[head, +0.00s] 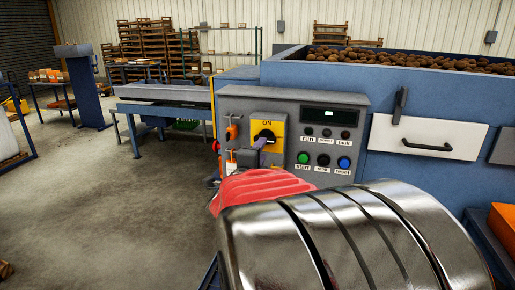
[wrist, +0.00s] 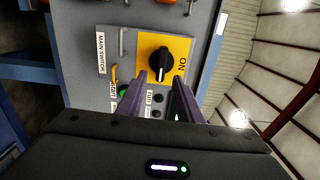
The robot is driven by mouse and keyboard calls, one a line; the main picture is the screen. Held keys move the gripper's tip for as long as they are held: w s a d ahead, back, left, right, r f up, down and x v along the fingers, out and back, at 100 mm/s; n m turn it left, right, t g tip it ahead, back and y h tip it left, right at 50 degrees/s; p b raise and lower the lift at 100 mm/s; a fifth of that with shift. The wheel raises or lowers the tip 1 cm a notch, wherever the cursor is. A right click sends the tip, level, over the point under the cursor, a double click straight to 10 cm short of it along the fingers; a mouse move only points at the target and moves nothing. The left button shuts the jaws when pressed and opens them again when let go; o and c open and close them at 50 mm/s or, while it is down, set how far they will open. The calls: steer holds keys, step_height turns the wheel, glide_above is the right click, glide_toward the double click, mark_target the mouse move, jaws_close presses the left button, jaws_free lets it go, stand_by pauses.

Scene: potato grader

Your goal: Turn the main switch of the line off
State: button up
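The main switch is a black rotary knob (head: 265,136) on a yellow plate marked ON, on the grey control panel (head: 292,108). In the wrist view the knob (wrist: 161,64) shows on its yellow plate (wrist: 181,46), with a MAIN SWITCH label (wrist: 101,53) beside it. My gripper (wrist: 160,77) is open, its two purple fingers apart and pointing at the knob. The fingertips are close to the knob's near edge; I cannot tell whether they touch it.
Green start (head: 303,157), black stop (head: 323,160) and blue reset (head: 344,162) buttons sit right of the switch. Red-orange padlocks (head: 232,131) hang to its left. A potato-filled hopper (head: 400,80) stands behind. Open floor (head: 110,210) lies to the left.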

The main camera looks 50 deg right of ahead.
steer(key=v, duration=0.8)
steer(key=shift+s, duration=0.1)
stand_by(0.3)
steer(key=w+a+f+n+t+y, duration=0.2)
steer(key=w+a+f+n+y, duration=0.2)
steer(key=a+f+n+y, duration=0.3)
steer(key=w+a+f+n+t+y, duration=0.2)
steer(key=w+a+f+n+y, duration=0.25)
steer(key=a+n, duration=0.55)
steer(key=s+a+f+n+g+y, duration=0.1)
steer(key=s+a+n+g+y, duration=0.4)
steer(key=s+a+n, duration=0.9)
steer(key=s+a, duration=0.1)
steer(key=a, duration=0.3)
steer(key=shift+a+f+n, duration=0.2)
steer(key=shift+a+n, duration=0.1)
steer(key=shift+a, duration=0.1)
